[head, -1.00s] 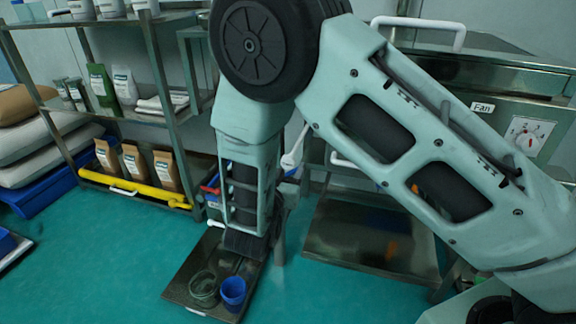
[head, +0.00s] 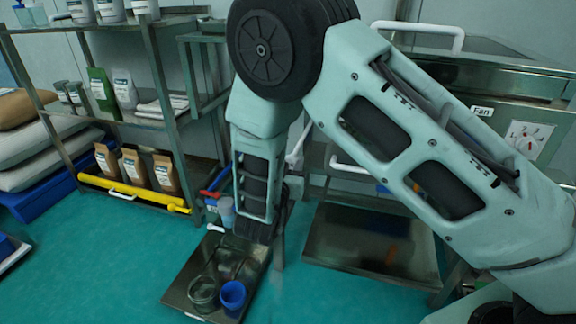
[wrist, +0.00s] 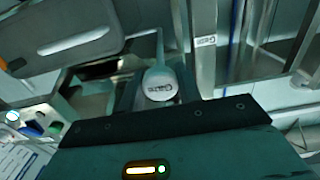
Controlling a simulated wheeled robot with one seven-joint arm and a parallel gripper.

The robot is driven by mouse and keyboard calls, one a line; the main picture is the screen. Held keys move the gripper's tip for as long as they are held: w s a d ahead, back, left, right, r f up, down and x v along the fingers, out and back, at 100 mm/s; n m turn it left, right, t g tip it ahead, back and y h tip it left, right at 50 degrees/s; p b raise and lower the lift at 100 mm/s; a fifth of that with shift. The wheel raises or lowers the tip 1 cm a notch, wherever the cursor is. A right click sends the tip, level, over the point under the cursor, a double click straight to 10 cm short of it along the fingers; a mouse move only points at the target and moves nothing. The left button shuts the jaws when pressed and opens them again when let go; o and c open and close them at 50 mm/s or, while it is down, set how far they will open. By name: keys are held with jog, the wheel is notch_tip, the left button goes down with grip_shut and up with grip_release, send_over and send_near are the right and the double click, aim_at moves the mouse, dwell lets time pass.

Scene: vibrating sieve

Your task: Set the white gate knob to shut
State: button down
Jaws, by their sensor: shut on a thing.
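The white gate knob (wrist: 161,84) is in the middle of the wrist view, with its label on its round face, close beyond the dark edge of my gripper (wrist: 160,103). My gripper is shut on the knob; the fingertips themselves are hard to make out. In the head view my gripper (head: 256,232) hangs low above the metal tray, and my arm hides the knob's seat.
A metal tray (head: 190,291) on the green floor holds a clear beaker (head: 203,292) and a blue cup (head: 233,296). A shelf rack (head: 165,80) with bags and jars stands left.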

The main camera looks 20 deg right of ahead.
jog(key=x, duration=0.6)
jog(key=shift+w+d, duration=0.25)
jog(key=shift+w, duration=0.05)
jog(key=c, duration=1)
grip_release()
jog(key=shift+w, duration=0.1)
jog(key=shift+o, duration=0.2)
jog(key=p+v, duration=0.3)
jog(key=v, duration=1.4)
jog(key=shift+a, duration=0.1)
